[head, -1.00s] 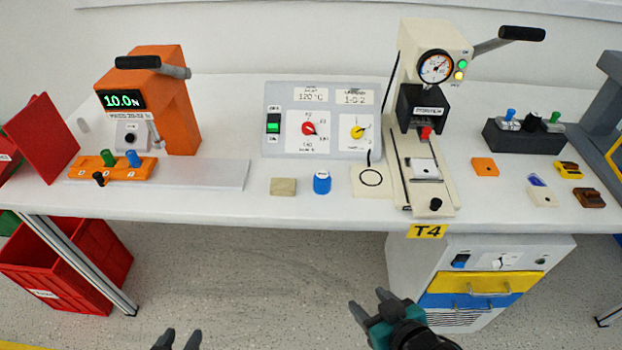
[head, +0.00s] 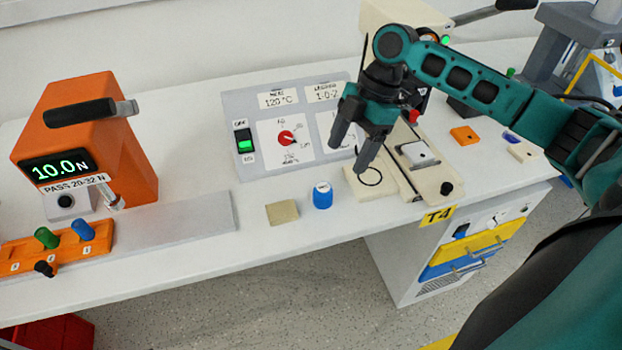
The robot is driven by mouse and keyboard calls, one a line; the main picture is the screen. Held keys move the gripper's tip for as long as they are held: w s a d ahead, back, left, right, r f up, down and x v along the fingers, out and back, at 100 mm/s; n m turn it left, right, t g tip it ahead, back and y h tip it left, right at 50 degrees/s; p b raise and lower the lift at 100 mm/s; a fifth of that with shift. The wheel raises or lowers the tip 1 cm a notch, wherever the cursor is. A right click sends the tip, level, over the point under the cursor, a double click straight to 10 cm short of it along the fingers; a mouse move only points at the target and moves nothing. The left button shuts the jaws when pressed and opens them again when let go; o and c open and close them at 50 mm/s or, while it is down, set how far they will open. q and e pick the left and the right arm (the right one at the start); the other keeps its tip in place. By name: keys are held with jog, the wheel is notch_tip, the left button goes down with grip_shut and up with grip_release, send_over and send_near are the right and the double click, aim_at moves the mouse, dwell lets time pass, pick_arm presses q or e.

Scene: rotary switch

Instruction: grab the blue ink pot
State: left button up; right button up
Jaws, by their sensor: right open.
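The blue ink pot (head: 322,196) is a small blue cylinder with a pale top. It stands upright near the front edge of the white table (head: 170,255), between a beige block and the pad with a black ring. My right gripper (head: 350,158) points down with its two fingers apart and nothing between them. It is above and to the right of the pot, over the pad, and is not touching the pot. My left gripper is out of the picture.
A beige block (head: 282,212) lies left of the pot. The ring pad (head: 371,181) and the press slide (head: 425,178) are to its right. The control panel (head: 270,140) stands behind. An orange tester (head: 85,140) is at the left.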

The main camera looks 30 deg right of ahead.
aim_at(327, 185)
jog(key=x, duration=0.6)
jog(key=shift+w+d, duration=0.15)
jog(key=shift+w, duration=0.25)
jog(key=x, duration=0.2)
jog(key=a+x, duration=0.1)
jog(key=x, duration=0.1)
jog(key=shift+a+f, duration=0.1)
jog(key=shift+f, duration=0.05)
jog(key=shift+a+f, duration=0.15)
jog(key=shift+f, duration=0.3)
jog(key=shift+c, duration=0.3)
jog(key=shift+r, duration=0.1)
jog(key=c, duration=1)
